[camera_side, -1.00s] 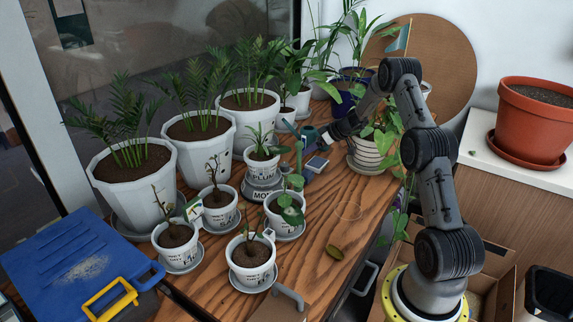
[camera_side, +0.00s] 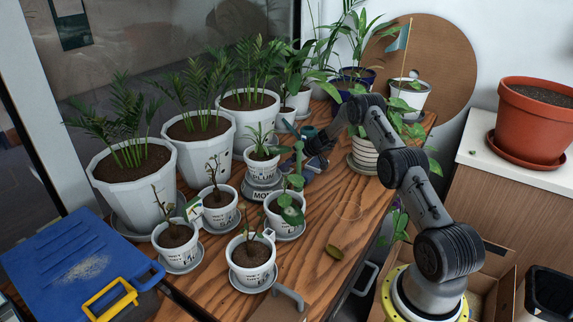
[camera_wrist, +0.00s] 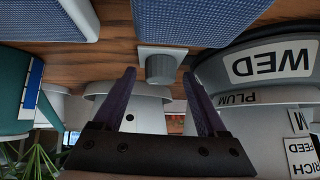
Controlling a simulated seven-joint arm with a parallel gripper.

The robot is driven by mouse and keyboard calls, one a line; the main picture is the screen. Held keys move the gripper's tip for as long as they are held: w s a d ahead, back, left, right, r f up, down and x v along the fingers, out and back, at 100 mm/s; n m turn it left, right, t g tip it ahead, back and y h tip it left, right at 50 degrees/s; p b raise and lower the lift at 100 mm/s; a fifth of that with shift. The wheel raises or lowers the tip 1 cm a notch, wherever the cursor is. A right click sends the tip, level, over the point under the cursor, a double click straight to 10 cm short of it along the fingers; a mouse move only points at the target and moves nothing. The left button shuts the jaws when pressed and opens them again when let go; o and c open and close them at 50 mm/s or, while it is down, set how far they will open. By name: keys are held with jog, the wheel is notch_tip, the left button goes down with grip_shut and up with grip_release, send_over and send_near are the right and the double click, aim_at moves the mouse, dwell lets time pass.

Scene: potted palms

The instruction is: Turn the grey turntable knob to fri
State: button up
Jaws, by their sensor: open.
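The grey turntable (camera_side: 264,197) stands under a white pot marked PLUM (camera_side: 262,168), with a MON label facing the side camera. In the wrist view the turntable (camera_wrist: 222,62) shows a WED label towards my gripper. A small grey cylindrical knob (camera_wrist: 160,68) on a pale square plate stands beside it. My gripper (camera_wrist: 159,73) is open and empty, with its dark fingertips to either side of the knob in the picture. I cannot tell whether they touch it. In the side view my gripper (camera_side: 312,152) is low, just right of the PLUM pot, and hides the knob.
Several small labelled pots, such as one in front (camera_side: 252,259), and large palm pots (camera_side: 207,157) crowd the left. A ribbed white pot (camera_side: 364,153) stands right of my gripper. Blue textured panels (camera_wrist: 190,18) are close in the wrist view. Bare wood (camera_side: 330,222) lies in front.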

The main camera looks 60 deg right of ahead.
grip_shut()
dwell(0.4)
jog(key=shift+m, duration=0.3)
jog(key=shift+w+a+r+m+h, duration=0.1)
jog(key=shift+m+h, duration=0.5)
jog(key=shift+w+a+r+m+h, duration=0.1)
jog(key=shift+m+h, duration=0.5)
jog(key=shift+s+f+m+h, duration=0.1)
jog(key=shift+m+h, duration=0.5)
jog(key=shift+m, duration=0.2)
grip_release()
jog(key=shift+s+f, duration=0.1)
